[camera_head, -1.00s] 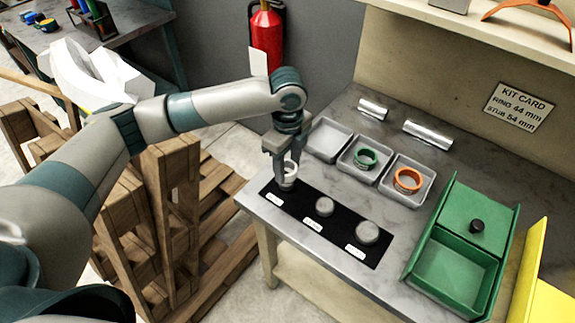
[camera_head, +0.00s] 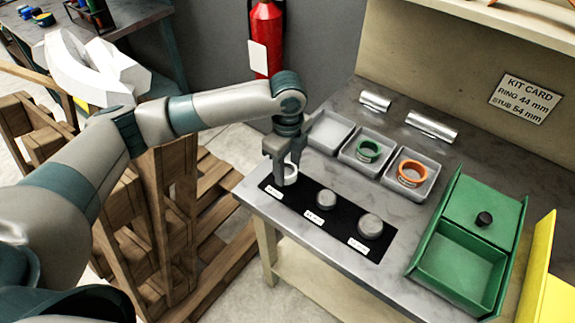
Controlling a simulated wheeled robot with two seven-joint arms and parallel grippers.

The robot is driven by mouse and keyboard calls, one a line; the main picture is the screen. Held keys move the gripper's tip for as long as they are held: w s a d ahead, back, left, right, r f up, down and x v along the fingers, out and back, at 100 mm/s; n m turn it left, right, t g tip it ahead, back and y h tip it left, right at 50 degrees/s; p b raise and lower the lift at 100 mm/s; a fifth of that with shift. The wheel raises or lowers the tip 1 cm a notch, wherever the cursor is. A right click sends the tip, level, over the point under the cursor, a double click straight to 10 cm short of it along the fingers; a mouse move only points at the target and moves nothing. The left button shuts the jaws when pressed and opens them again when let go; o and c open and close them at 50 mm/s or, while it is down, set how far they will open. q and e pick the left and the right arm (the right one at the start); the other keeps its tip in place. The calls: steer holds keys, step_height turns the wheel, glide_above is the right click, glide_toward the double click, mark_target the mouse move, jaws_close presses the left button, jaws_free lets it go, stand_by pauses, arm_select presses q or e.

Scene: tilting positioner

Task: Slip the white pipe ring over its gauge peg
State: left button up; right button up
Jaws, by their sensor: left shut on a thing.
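The white pipe ring (camera_head: 291,174) is between the fingers of my left gripper (camera_head: 286,173), which is shut on it and points down. The ring is low over the left end of the black gauge board (camera_head: 341,228), where the leftmost peg stands. That peg is hidden by the ring and fingers, so the ring looks to be around it, but I cannot tell how far down it sits. Two wider grey pegs stand bare on the board, the middle one (camera_head: 326,200) and the right one (camera_head: 370,226). My right gripper is not in view.
Behind the board are an empty grey tray (camera_head: 315,143), a tray with a green ring (camera_head: 368,151) and one with an orange ring (camera_head: 412,173). Two metal cylinders lie at the back. A green box (camera_head: 459,276) stands at the right. A kit card (camera_head: 525,99) hangs on the wall.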

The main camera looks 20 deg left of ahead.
arm_select(q)
steer(key=shift+f, duration=0.1)
steer(key=o, duration=1.2)
steer(key=shift+o, duration=0.2)
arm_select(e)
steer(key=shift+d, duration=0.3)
arm_select(q)
step_height(320, 180, up, 17)
steer(key=b, duration=0.3)
steer(key=shift+r, duration=0.2)
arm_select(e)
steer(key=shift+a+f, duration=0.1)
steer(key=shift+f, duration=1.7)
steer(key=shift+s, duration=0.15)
